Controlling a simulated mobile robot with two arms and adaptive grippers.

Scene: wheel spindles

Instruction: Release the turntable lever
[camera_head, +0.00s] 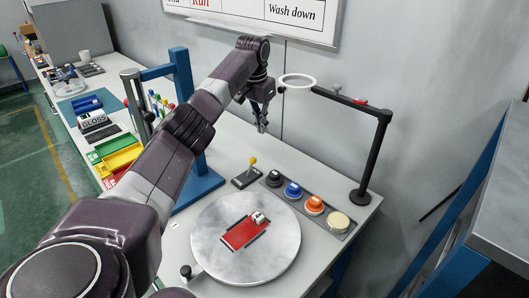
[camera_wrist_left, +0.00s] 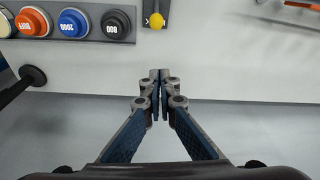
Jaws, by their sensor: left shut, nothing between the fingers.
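A round grey turntable (camera_head: 247,262) lies on the white table and bears a red rectangular plate (camera_head: 244,232) with a small white part on it. A yellow-knobbed lever (camera_head: 252,163) stands on a small dark base behind the turntable. Its yellow knob (camera_wrist_left: 156,21) shows at the top of the left wrist view; its base is partly cut off. A black-knobbed arm (camera_head: 187,271) sits at the turntable's left edge. My left gripper (camera_head: 262,130) is shut and empty, above and beyond the yellow knob, apart from it. The wrist view shows its fingertips (camera_wrist_left: 160,74) together. My right gripper is out of view.
A row of coloured round knobs (camera_head: 293,191) sits right of the lever. A black stand with a white ring (camera_head: 297,81) rises at the right. A blue frame (camera_head: 184,95) and coloured bins (camera_head: 118,153) are at the left. The wall is behind the table.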

